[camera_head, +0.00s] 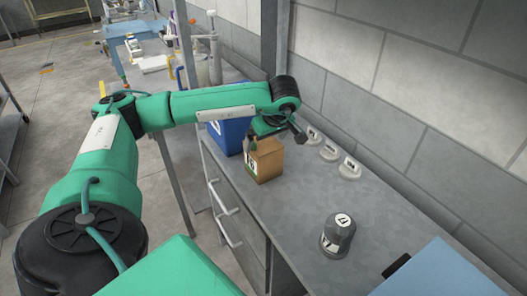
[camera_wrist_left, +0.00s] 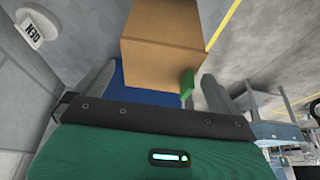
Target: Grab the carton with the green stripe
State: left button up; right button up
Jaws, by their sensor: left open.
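The brown carton (camera_head: 266,163) stands upright on the grey counter, with a white label and a dark green patch on its left side. In the left wrist view the carton (camera_wrist_left: 165,35) fills the upper middle, with a small green piece (camera_wrist_left: 187,82) at its lower right edge. My left gripper (camera_head: 272,128) is just above and behind the carton in the head view, partly hidden by its wrist. In the wrist view its two fingers (camera_wrist_left: 158,70) are spread wide, with nothing gripped. The carton lies just ahead of the fingertips; I cannot tell whether they touch. My right gripper is not in view.
A blue container (camera_head: 226,136) stands close to the carton, on its far left. Several small white-grey caps (camera_head: 329,152) line the wall side. A grey labelled canister (camera_head: 338,235) stands nearer. The counter between canister and carton is clear. A blue box (camera_head: 440,272) is at lower right.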

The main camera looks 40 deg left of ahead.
pick_arm(q)
jog(key=x, duration=0.3)
jog(key=shift+f, duration=0.1)
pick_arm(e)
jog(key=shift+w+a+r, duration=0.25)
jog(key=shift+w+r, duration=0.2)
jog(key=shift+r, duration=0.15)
pick_arm(q)
jog(key=shift+c, duration=0.4)
jog(key=c, duration=1)
jog(key=shift+c, duration=0.2)
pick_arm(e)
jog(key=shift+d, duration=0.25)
pick_arm(q)
jog(key=shift+r, duration=0.5)
notch_tip(320, 180, up, 11)
jog(key=b, duration=0.2)
notch_tip(320, 180, up, 8)
jog(key=p, duration=0.2)
send_over(264, 145)
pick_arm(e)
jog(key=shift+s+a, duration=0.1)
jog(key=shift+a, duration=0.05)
